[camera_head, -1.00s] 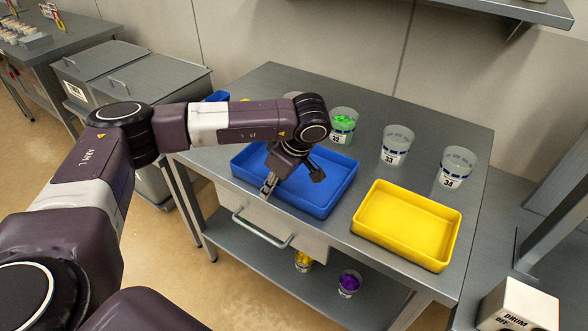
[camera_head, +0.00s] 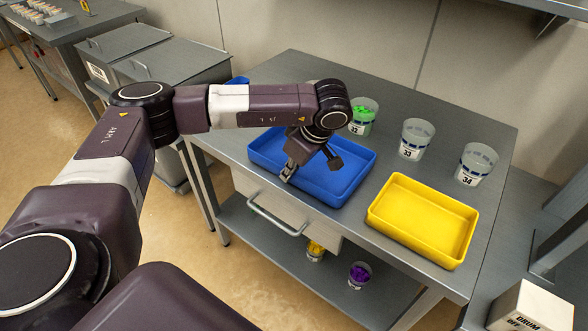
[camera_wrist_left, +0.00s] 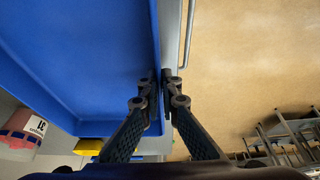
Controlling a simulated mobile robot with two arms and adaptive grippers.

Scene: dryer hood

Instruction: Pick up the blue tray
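The blue tray (camera_head: 345,187) is shallow, rectangular and looks empty. In the head view it sits on the grey table, left of the yellow tray (camera_head: 420,253). My left gripper (camera_head: 289,172) is at its near long wall. In the left wrist view, the left gripper's fingers (camera_wrist_left: 164,82) straddle the blue tray's wall (camera_wrist_left: 157,30), one inside and one outside. They look closed on the rim with almost no gap. My left arm hides part of the tray's far side. My right gripper is not in view.
Cups 32 (camera_head: 362,118), 33 (camera_head: 415,140) and 34 (camera_head: 476,166) stand behind the trays. A drawer handle (camera_head: 277,220) juts out below the table's front edge. A purple-filled cup (camera_head: 359,275) stands on the lower shelf. A white box (camera_head: 530,308) is at bottom right.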

